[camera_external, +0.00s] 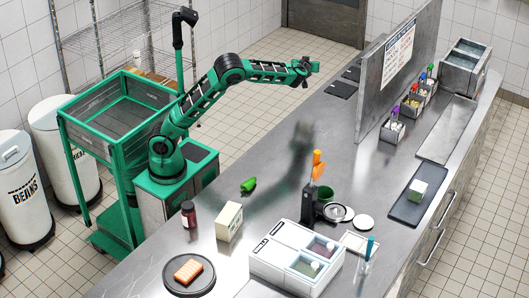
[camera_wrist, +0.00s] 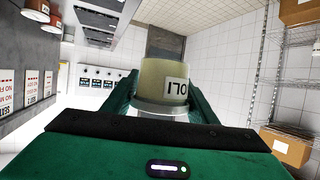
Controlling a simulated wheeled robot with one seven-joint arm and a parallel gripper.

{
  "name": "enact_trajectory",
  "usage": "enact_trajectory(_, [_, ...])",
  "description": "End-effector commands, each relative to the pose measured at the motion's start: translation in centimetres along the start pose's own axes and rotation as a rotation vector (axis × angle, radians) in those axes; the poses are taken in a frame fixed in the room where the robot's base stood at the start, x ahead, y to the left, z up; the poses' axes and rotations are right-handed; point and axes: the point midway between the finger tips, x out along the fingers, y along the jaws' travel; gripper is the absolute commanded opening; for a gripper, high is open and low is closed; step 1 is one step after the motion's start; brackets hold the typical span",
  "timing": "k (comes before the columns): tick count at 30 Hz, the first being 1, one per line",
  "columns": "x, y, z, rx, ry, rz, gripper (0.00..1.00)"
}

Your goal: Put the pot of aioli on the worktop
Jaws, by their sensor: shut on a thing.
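The pot of aioli (camera_wrist: 154,76) is pale cream-green with a white label; only the letters "OLI" show, upside down, in the wrist view. My gripper (camera_wrist: 162,100) is shut on it, with a green finger on each side. In the external view my gripper (camera_external: 306,69) is at the end of my outstretched arm, up in the air over the far part of the steel worktop (camera_external: 268,148). I cannot make out the pot in that view.
On the worktop stand a cream box (camera_external: 229,222), a brown jar (camera_external: 188,214), a green pepper (camera_external: 248,185), a white two-well container (camera_external: 285,245) and a black stand (camera_external: 310,206). An upright panel (camera_external: 370,85) runs along the middle.

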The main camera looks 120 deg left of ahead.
Motion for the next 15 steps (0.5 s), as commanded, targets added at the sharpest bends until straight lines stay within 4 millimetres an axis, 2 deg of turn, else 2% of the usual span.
enact_trajectory(2, [1.0, -0.9, -0.5, -0.006, 0.001, -0.011, 0.29])
enact_trajectory(3, [1.2, -0.6, 0.7, 0.0, -0.001, -0.008, 0.29])
enact_trajectory(9, [2.2, -0.6, 3.4, -0.001, -0.001, -0.008, 0.29])
enact_trajectory(15, [2.3, 0.2, 5.1, -0.002, 0.0, -0.006, 0.29])
